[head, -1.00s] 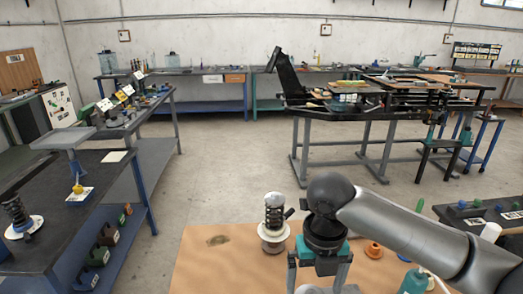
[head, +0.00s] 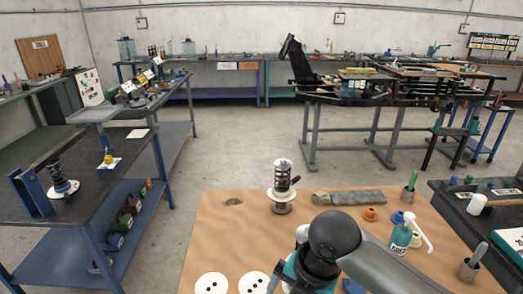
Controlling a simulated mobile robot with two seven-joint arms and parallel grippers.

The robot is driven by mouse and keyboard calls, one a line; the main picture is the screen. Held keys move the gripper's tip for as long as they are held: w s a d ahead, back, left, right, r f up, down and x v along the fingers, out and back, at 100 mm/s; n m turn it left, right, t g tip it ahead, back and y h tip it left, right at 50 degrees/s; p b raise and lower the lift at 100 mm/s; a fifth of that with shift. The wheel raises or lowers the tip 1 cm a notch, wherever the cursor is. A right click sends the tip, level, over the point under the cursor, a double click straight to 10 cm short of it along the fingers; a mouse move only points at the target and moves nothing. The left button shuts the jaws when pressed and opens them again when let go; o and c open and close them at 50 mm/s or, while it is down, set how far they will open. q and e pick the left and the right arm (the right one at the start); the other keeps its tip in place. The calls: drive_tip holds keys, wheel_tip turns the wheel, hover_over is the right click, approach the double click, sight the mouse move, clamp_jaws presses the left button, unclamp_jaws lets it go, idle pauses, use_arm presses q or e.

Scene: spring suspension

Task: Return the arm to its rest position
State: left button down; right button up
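My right arm comes in from the lower right over the brown table (head: 225,235). Its dark round wrist joint is in the lower middle, and the teal-collared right gripper (head: 300,280) hangs below it at the bottom edge. Its fingertips are cut off or hidden, so I cannot see whether it is open or holds anything. My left arm and gripper are not in view. A spring suspension unit (head: 283,178), a dark coil spring with a white plate, stands upright on the table beyond the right gripper, apart from it.
Two white discs with holes (head: 211,284) lie at the front left. A grey block (head: 348,197), an orange ring (head: 370,214), a teal pump bottle (head: 401,236) and a cup (head: 405,195) are on the right side. A dark bench (head: 85,195) stands at left.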

drive_tip(key=s+f+m+t+y, duration=0.15)
drive_tip(key=s+f+m, duration=0.35)
drive_tip(key=m, duration=1)
drive_tip(key=s+d+f+m+h, duration=0.2)
drive_tip(key=s+d+m+h, duration=0.2)
drive_tip(key=s+d+m, duration=0.65)
wheel_tip(320, 180, down, 28)
drive_tip(key=m+b, duration=0.2)
drive_tip(key=b, duration=0.3)
use_arm(q)
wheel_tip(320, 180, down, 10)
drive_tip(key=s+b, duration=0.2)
drive_tip(key=b, duration=0.2)
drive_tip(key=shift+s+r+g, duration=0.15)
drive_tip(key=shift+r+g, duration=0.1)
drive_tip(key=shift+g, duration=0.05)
use_arm(e)
drive_tip(key=s+d+f+g, duration=0.1)
drive_tip(key=s+d+f, duration=0.1)
drive_tip(key=s+f, duration=1.3)
drive_tip(key=shift+s+d+f, duration=0.2)
drive_tip(key=shift+f, duration=0.75)
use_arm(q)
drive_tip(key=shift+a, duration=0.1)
use_arm(e)
drive_tip(key=shift+g, duration=0.25)
